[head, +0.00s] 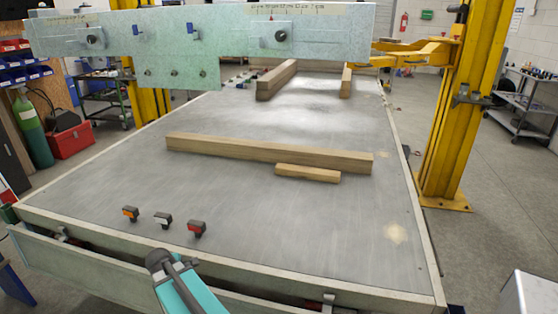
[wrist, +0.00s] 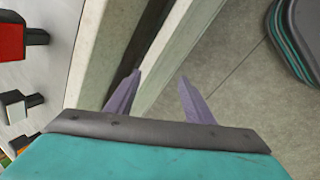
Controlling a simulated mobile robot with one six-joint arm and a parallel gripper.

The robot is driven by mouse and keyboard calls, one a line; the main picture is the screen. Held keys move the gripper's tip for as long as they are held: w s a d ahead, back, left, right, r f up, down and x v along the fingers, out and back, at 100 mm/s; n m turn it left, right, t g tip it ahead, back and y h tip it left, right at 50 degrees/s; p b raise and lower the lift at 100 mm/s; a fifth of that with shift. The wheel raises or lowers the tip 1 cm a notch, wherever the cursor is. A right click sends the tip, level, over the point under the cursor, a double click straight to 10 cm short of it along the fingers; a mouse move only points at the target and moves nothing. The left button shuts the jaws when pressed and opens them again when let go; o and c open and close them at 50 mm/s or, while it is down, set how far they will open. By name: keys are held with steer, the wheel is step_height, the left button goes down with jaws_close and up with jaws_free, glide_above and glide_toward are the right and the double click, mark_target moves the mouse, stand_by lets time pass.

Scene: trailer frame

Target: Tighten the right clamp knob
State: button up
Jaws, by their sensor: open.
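A pale green panel (head: 225,52) spans the top of the head view. It carries a dark round knob at its right (head: 280,37), which looks like the right clamp knob, and a similar left knob (head: 92,39). No knob shows in the wrist view.
The grey trailer bed (head: 240,205) holds a long timber (head: 270,153), a short block (head: 307,173) and more beams at the back. Orange, white and red small blocks (head: 197,228) sit near the front rail. A yellow lift post (head: 455,130) stands at right.

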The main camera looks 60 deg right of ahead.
steer(key=w+d+r+n+t+h+p, duration=0.1)
steer(key=d+r+n+h, duration=0.1)
steer(key=d+r, duration=0.75)
steer(key=w+d+r+n+t+h+p, duration=0.15)
steer(key=d+r, duration=0.35)
steer(key=r, duration=1)
steer(key=d+r+n+t+h, duration=0.1)
steer(key=d+r+n+h, duration=0.1)
steer(key=d+r, duration=0.8)
steer(key=n+h+p, duration=0.2)
steer(key=n+h, duration=0.3)
steer(key=h, duration=0.3)
glide_toward(280, 36)
steer(key=v, duration=0.5)
steer(key=shift+r, duration=0.2)
steer(key=shift+w, duration=0.1)
steer(key=p+x, duration=0.3)
steer(key=x, duration=0.9)
steer(key=shift+d, duration=0.2)
steer(key=shift+w+d+f, duration=0.2)
steer(key=shift+d, duration=0.45)
